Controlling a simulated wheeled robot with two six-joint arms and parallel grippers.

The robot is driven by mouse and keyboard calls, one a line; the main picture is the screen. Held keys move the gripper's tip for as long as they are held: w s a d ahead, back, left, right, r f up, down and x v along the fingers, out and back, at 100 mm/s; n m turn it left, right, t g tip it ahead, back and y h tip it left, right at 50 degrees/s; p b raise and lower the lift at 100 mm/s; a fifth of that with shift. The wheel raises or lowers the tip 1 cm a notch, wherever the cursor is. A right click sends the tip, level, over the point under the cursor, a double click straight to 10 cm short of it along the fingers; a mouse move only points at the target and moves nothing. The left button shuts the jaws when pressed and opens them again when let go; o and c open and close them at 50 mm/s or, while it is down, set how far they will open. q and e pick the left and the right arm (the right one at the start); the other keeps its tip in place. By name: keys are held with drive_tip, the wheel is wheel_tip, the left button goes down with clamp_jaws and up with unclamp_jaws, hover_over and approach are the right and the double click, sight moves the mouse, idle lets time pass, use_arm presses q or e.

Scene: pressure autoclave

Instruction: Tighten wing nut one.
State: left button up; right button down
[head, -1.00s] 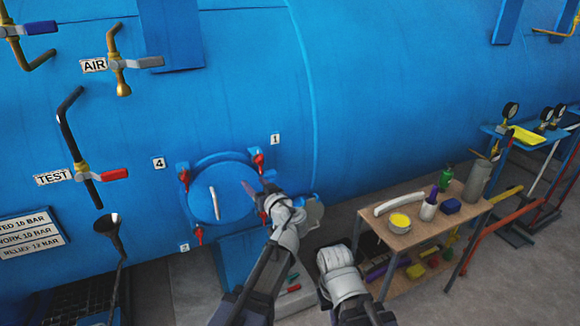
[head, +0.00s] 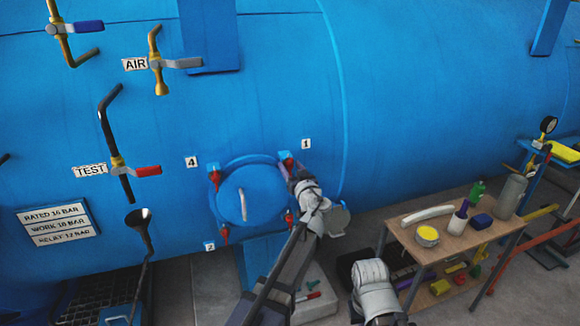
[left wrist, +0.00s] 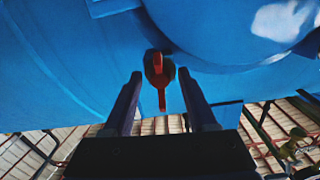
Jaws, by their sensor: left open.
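The round blue door (head: 252,196) sits low on the vessel wall with red wing nuts around its rim. Wing nut one (head: 287,161) is at the door's upper right, beside the label 1 (head: 305,144). My left gripper (head: 291,176) is just below it, partly covering it in the head view. In the left wrist view the red wing nut (left wrist: 158,80) lies ahead, between the two open fingers (left wrist: 162,88), with its long wing pointing down the picture. The fingers appear apart from it. My right arm shows at the lower right, but its jaws are not visible.
Other red wing nuts are at the door's upper left (head: 214,178), lower left (head: 225,235) and lower right (head: 289,217). A wooden cart (head: 462,250) with bottles and a yellow tub (head: 427,236) stands to the right. A black funnel (head: 138,217) stands left of the door.

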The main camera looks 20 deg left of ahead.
use_arm(q)
drive_tip(key=shift+w+a, duration=0.4)
drive_tip(key=shift+w, duration=0.15)
drive_tip(key=shift+s, duration=0.1)
clamp_jaws()
